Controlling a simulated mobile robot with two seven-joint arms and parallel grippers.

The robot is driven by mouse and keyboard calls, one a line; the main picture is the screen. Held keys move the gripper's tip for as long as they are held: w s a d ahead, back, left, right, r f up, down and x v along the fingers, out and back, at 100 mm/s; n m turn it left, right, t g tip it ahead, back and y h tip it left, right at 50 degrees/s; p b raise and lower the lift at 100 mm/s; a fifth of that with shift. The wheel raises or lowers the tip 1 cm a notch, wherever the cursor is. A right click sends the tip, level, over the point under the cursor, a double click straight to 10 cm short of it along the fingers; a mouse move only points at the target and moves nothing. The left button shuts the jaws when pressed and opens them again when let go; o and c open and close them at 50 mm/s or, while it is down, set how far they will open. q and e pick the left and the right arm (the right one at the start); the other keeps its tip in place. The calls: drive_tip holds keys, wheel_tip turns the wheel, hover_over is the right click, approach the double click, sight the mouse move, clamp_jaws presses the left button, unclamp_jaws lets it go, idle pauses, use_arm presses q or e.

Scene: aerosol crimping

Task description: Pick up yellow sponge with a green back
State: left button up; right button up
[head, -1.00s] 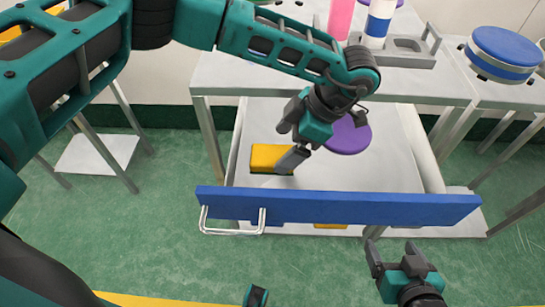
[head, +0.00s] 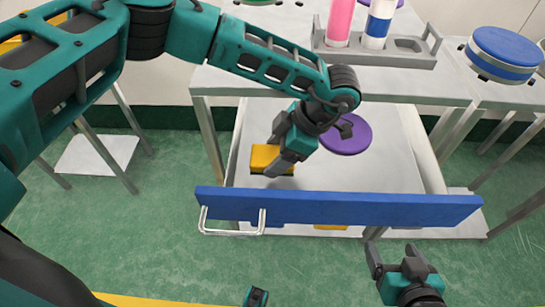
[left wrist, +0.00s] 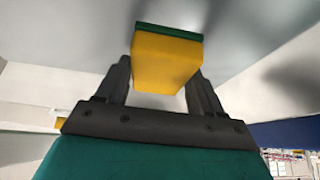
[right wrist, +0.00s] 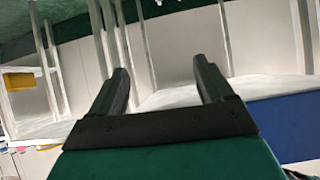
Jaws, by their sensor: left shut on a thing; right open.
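The yellow sponge with a green back (head: 263,158) is in the open drawer (head: 340,212), towards its left side. My left gripper (head: 275,158) reaches down into the drawer and is shut on the sponge. In the left wrist view the sponge (left wrist: 168,62) sits between the two fingers, its green layer on the far side. I cannot tell whether it still touches the drawer floor. My right gripper (head: 396,258) is open and empty in front of the drawer; its spread fingers also show in the right wrist view (right wrist: 164,85).
A purple disc (head: 347,137) lies in the drawer just right of my left gripper. The blue drawer front with a metal handle (head: 232,222) stands between the grippers. The table above holds a grey rack (head: 395,53) with pink and blue-white cylinders.

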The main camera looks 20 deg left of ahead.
sight(277, 155)
use_arm(q)
drive_tip(key=shift+r, duration=0.1)
drive_tip(key=shift+c, duration=0.3)
drive_tip(key=shift+r, duration=0.2)
wheel_tip(277, 155, up, 20)
drive_tip(key=p, duration=0.2)
drive_tip(key=shift+f, duration=0.25)
use_arm(e)
drive_tip(key=shift+s+d+r, duration=0.25)
drive_tip(key=shift+r, duration=0.4)
use_arm(q)
drive_tip(key=o, duration=0.5)
drive_tip(key=shift+c, duration=0.2)
drive_tip(key=c, duration=0.4)
drive_tip(key=shift+d, duration=0.1)
use_arm(e)
drive_tip(key=shift+w+r, duration=0.1)
drive_tip(key=shift+r, duration=0.05)
